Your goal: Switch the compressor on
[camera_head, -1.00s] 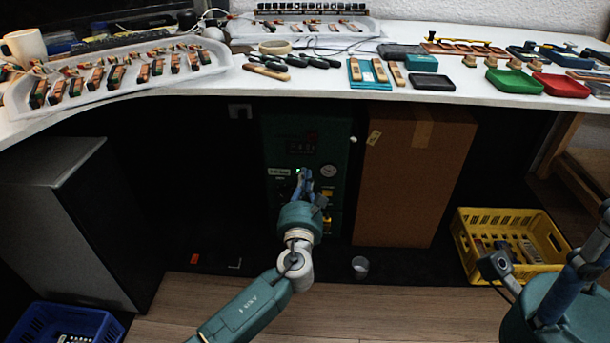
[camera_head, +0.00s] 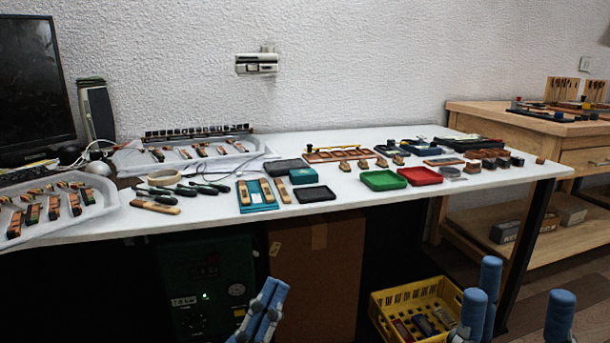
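The compressor (camera_head: 205,265) is a dark green unit under the workbench, to the left of a cardboard box.
The white workbench (camera_head: 330,215) above holds trays, tools and a green and a red dish. The cardboard box (camera_head: 318,270) stands beside the compressor. A yellow crate (camera_head: 385,302) with items is near my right gripper. A wooden table (camera_head: 500,125) stands at right.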

